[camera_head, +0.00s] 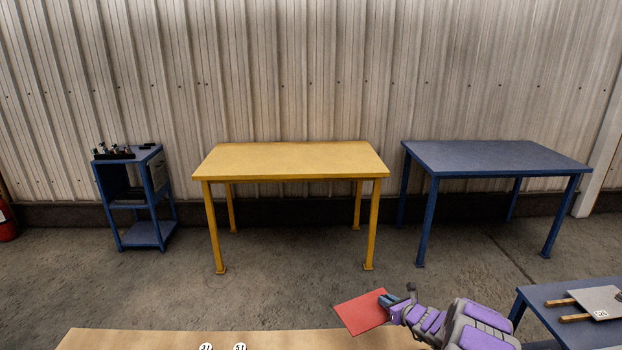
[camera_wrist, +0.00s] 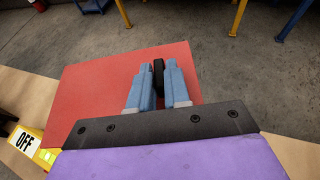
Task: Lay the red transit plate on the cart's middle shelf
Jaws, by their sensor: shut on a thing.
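The red transit plate (camera_head: 360,312) is a thin flat red sheet, held out beyond the wooden surface at the bottom of the head view. My gripper (camera_head: 388,299) is shut on its near right edge. In the wrist view the plate (camera_wrist: 105,80) spreads forward and left of my gripper's blue fingers (camera_wrist: 158,75). The blue cart (camera_head: 146,237) stands against the wall at the far left, well away from my gripper. Its middle shelf (camera_head: 125,206) shows between the dark top and the low shelf, partly hidden by the frame.
A yellow table (camera_head: 290,162) and a blue table (camera_head: 490,158) stand bare along the wall. A wooden surface (camera_head: 130,340) lies close in front. Another blue table (camera_head: 545,297) at right carries a plate with wooden handles (camera_head: 597,301). Several dark items (camera_head: 113,152) sit on the cart top. Floor between is clear.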

